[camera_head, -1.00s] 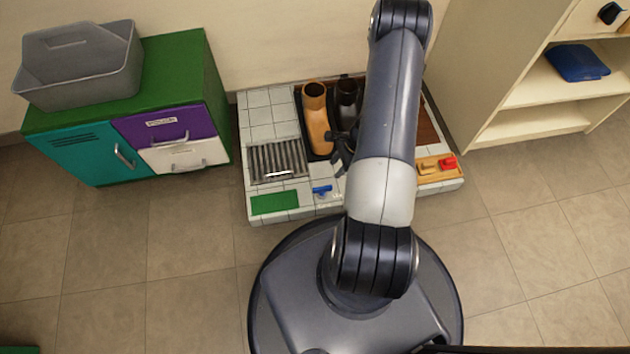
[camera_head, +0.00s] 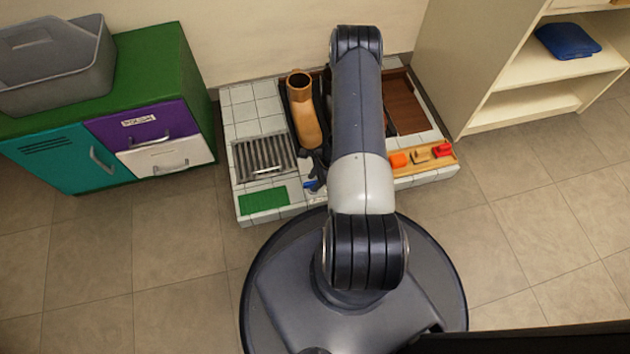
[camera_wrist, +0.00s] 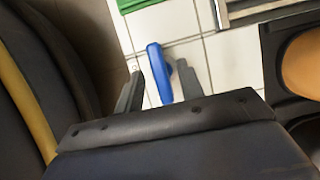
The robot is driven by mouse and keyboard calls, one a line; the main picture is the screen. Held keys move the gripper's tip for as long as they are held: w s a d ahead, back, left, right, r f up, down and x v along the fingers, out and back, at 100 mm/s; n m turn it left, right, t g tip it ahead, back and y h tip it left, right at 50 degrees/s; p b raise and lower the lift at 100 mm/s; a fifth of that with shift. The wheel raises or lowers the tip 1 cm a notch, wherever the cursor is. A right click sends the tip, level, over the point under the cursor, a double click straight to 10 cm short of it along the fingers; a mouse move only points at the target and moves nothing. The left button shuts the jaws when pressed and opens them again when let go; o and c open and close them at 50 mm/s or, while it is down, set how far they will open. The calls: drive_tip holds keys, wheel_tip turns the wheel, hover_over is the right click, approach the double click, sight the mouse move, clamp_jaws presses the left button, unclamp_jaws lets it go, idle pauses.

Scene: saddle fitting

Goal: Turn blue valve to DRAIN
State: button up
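The blue valve (camera_head: 309,184) sits on the white tiled platform near its front edge, right of the green patch, and is partly covered by my gripper. In the wrist view its blue lever (camera_wrist: 159,74) lies lengthwise between my two fingers. My gripper (camera_wrist: 160,70) is open, with a gap on each side of the lever. I cannot tell how far below the fingertips the lever is. In the head view my gripper (camera_head: 315,168) is at the valve, partly hidden by my arm. A DRAIN label is not legible.
A metal grate (camera_head: 265,156) and green patch (camera_head: 264,201) lie left of the valve. An orange-and-red block row (camera_head: 421,157) is at right. A green cabinet (camera_head: 187,70) and cream shelf (camera_head: 470,75) flank the platform.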

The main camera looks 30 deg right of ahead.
drive_tip(key=shift+c, duration=0.6)
clamp_jaws()
drive_tip(key=shift+f+n, duration=0.1)
drive_tip(key=shift+n, duration=0.2)
drive_tip(key=n+b, duration=0.1)
drive_tip(key=n, duration=0.1)
drive_tip(key=n+g+b, duration=0.1)
drive_tip(key=shift+w+n+g, duration=0.15)
drive_tip(key=shift+n+g, duration=0.15)
drive_tip(key=shift+n, duration=0.1)
drive_tip(key=n+g+b, duration=0.1)
drive_tip(key=n+b, duration=0.1)
drive_tip(key=n, duration=0.2)
drive_tip(key=shift+w+n+g, duration=0.1)
drive_tip(key=shift+n+g, duration=0.2)
drive_tip(key=shift+g, duration=0.1)
drive_tip(key=n+g+h+b, duration=0.1)
drive_tip(key=n, duration=0.3)
drive_tip(key=shift+w+a, duration=0.1)
drive_tip(key=shift+a, duration=0.05)
drive_tip(key=n+g+h, duration=0.1)
drive_tip(key=n, duration=0.3)
drive_tip(key=shift+n+h, duration=0.3)
drive_tip(key=shift+h, duration=0.1)
drive_tip(key=shift+a+n, duration=0.1)
drive_tip(key=shift+n, duration=0.2)
